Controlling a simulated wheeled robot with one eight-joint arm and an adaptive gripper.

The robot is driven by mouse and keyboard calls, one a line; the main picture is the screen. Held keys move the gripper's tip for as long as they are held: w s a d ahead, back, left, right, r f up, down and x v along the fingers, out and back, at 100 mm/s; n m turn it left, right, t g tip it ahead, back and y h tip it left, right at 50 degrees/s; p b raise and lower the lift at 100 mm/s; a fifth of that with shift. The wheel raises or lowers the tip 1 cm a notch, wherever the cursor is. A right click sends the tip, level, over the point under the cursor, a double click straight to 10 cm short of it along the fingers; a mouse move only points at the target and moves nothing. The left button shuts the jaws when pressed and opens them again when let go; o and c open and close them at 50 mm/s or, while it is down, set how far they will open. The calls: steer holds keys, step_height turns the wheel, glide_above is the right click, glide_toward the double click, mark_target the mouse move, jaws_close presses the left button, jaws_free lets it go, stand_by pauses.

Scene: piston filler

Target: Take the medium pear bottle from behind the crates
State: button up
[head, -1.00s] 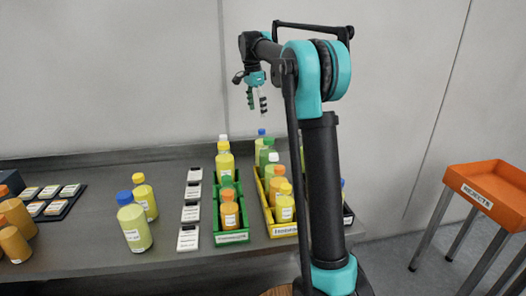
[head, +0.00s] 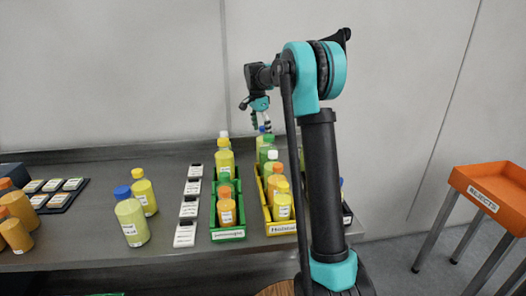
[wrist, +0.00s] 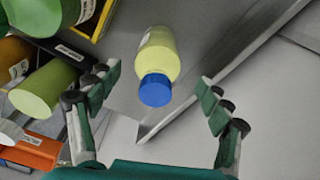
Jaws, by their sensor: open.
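A pale yellow-green bottle with a blue cap (wrist: 158,65) stands behind the crates; I take it for the pear bottle. In the head view only its blue cap (head: 262,130) and a little of its top show behind the yellow crate (head: 291,228). My gripper (head: 261,123) is open above the back of the table, over that bottle. In the wrist view the bottle appears between the spread fingers of my gripper (wrist: 162,90), beyond their tips, and the fingers do not appear to touch it.
A green crate (head: 228,235) with bottles stands left of the yellow one. A dark crate (head: 347,217) is mostly hidden by my arm. Several bottles and label cards stand left. The orange rejects tray (head: 490,192) is at right. The wall is close behind.

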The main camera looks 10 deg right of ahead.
steer(key=shift+d+f, duration=0.15)
steer(key=shift+f, duration=1.2)
steer(key=shift+d+f, duration=0.15)
steer(key=shift+f, duration=1.2)
steer(key=c, duration=1.7)
